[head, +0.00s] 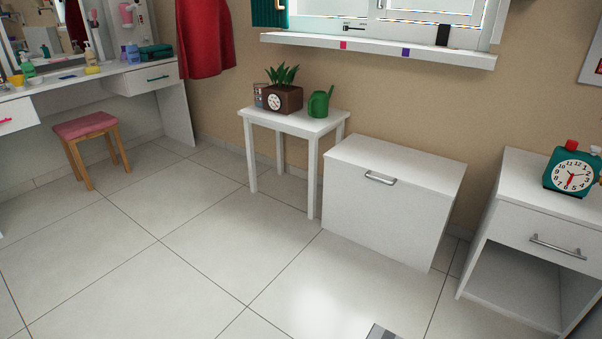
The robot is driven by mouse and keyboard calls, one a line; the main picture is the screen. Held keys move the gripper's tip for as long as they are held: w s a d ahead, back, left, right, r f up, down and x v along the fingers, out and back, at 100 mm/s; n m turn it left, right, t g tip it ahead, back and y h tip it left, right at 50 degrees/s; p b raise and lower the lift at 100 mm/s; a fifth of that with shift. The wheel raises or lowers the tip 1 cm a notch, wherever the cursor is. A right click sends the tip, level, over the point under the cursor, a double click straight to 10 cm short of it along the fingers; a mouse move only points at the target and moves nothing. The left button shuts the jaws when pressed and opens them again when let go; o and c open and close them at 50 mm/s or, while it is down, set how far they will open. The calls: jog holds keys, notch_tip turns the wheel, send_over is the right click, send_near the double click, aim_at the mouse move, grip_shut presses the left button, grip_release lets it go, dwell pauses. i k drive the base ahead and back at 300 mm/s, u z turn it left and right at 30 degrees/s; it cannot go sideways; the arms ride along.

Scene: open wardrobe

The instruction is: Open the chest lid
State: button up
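The white chest (375,220) stands on the floor against the wall, right of the middle in the head view. Its flat lid (400,157) is closed. A silver bar handle (380,178) is on the upper front, just below the lid's front edge. My gripper is not in view. A small grey piece shows at the bottom edge, and I cannot tell what it is.
A small white table (318,124) with a potted plant (282,98) and green watering can (319,104) stands left of the chest. A white nightstand (519,218) with a clock (572,173) stands right. A windowsill (380,46) is above. The tiled floor in front is clear.

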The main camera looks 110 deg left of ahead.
aim_at(441, 176)
jog(key=u, duration=3.4)
jog(key=i, duration=1.75)
jog(key=z, duration=0.25)
